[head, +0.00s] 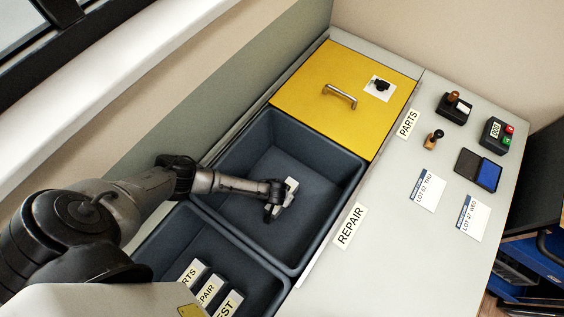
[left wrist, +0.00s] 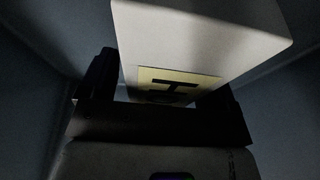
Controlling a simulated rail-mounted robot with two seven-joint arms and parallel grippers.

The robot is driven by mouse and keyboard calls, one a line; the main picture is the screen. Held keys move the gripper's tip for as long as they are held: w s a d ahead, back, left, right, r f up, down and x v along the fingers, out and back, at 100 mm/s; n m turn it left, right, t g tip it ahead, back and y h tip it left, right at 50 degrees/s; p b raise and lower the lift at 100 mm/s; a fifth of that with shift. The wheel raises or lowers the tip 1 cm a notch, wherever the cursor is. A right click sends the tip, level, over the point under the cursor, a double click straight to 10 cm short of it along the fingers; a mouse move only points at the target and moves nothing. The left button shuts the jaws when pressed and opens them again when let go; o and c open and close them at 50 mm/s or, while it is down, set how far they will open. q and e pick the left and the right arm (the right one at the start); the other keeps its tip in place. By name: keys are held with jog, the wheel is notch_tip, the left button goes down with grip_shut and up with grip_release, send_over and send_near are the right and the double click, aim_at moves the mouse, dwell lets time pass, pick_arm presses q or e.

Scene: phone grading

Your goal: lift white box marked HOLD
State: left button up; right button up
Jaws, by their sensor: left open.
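The white box (head: 291,184) is in the dark blue-grey bin (head: 330,152) in the middle of the head view. In the left wrist view the white box (left wrist: 200,35) is large and close, with a cream label (left wrist: 178,85) showing a dark H; the rest of the word is hidden. My left gripper (head: 276,199) reaches down into this bin at the box. In the left wrist view my left gripper (left wrist: 165,95) is open, one finger on each side of the box's labelled end. I cannot tell whether the fingers touch it. My right gripper is out of view.
A nearer bin (head: 167,243) holds several labelled white boxes (head: 208,291). A yellow lid (head: 325,88) with a metal handle lies beyond the middle bin. The grey counter (head: 400,240) on the right carries stamps, a blue ink pad (head: 478,170) and lot cards. Bin walls surround my gripper.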

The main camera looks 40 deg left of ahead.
pick_arm(q)
jog(key=c, duration=1.2)
